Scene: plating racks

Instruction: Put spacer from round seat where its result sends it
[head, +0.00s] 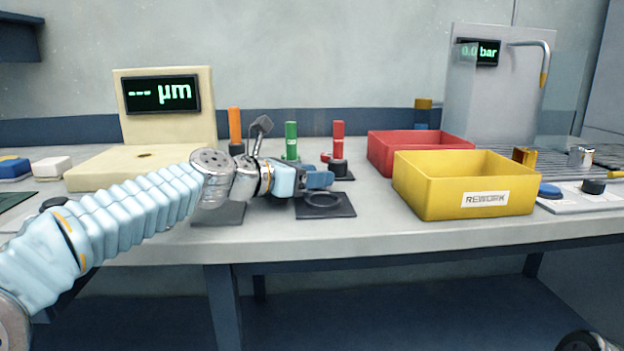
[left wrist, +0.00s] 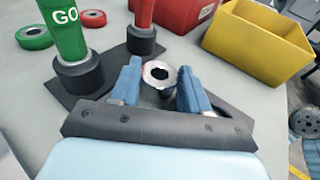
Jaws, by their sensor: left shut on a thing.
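My left gripper (head: 318,180) is over the near edge of the table, above a dark pad with a round seat (head: 325,205). In the left wrist view its two blue fingers (left wrist: 160,85) are shut on a shiny metal ring, the spacer (left wrist: 147,70). The spacer is hidden by the fingers in the head view. The green GO plug gauge (head: 291,140) and the red plug gauge (head: 338,140) stand upright in dark holders behind the gripper. The yellow REWORK bin (head: 420,191) and the red bin (head: 380,155) are to its right.
A cream gauge with a µm display reading dashes (head: 160,93) stands at the left. An orange-handled tool (head: 235,125) stands beside it. At the right are a rig reading 0.0 bar (head: 478,52) and a wire rack. Green (left wrist: 34,37) and red (left wrist: 93,18) rings lie near the gauges.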

